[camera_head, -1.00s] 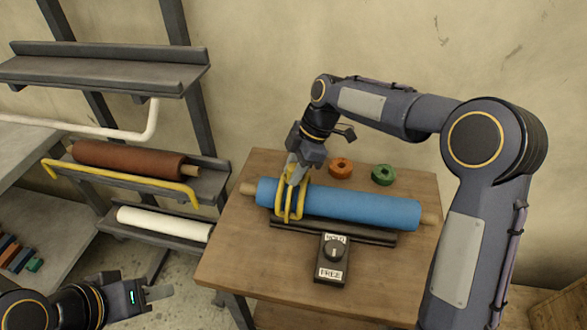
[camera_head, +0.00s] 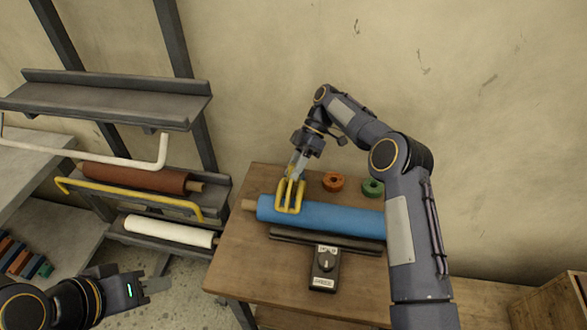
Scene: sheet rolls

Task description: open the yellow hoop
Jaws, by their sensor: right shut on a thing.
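The yellow hoop (camera_head: 279,199) is at the left part of the blue roll (camera_head: 325,215) on the wooden table. Its lower end shows against the roll's upper front face, above the dark cradle. My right gripper (camera_head: 296,175) is shut on the hoop's upper part, above and behind the roll; its fingers hide some of the hoop. My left gripper (camera_head: 155,285) is low at the left, away from the table; its finger gap is not clear.
A black box with a knob (camera_head: 324,265) stands in front of the roll. An orange ring (camera_head: 333,182) and a green ring (camera_head: 372,188) lie behind it. The left rack carries a brown roll (camera_head: 130,177), a white roll (camera_head: 165,231), a white bar (camera_head: 100,160) and a yellow bar (camera_head: 130,193).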

